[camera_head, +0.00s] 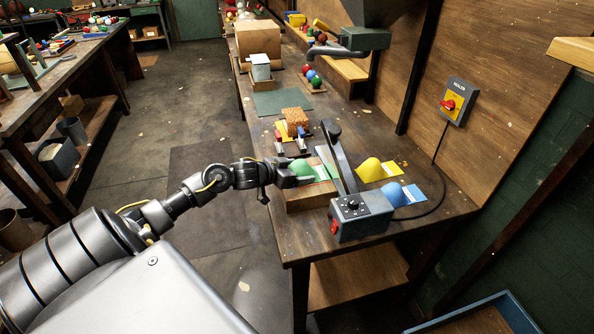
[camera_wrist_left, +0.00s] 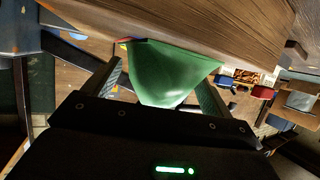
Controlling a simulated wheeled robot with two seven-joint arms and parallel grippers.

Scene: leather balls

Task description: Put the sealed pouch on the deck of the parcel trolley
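A green domed pouch (camera_head: 302,168) with a flat end and pale label lies on a wooden block at the sealer. In the left wrist view the pouch (camera_wrist_left: 172,75) bulges between the two fingers. My left gripper (camera_head: 285,178) is at its left side, with fingers spread around it; a narrow gap shows beside one finger. The pouch's flat end is partly hidden by the sealer's lever. A blue-rimmed tray with a wooden deck (camera_head: 511,309), possibly the parcel trolley, is cut off at the bottom right. My right gripper is not in view.
The grey sealer (camera_head: 362,217) with its raised lever (camera_head: 341,160) stands close right of the pouch. Yellow (camera_head: 369,169) and blue (camera_head: 393,194) pouches lie beyond it. A brown granular block (camera_head: 296,118) and small clamps are behind.

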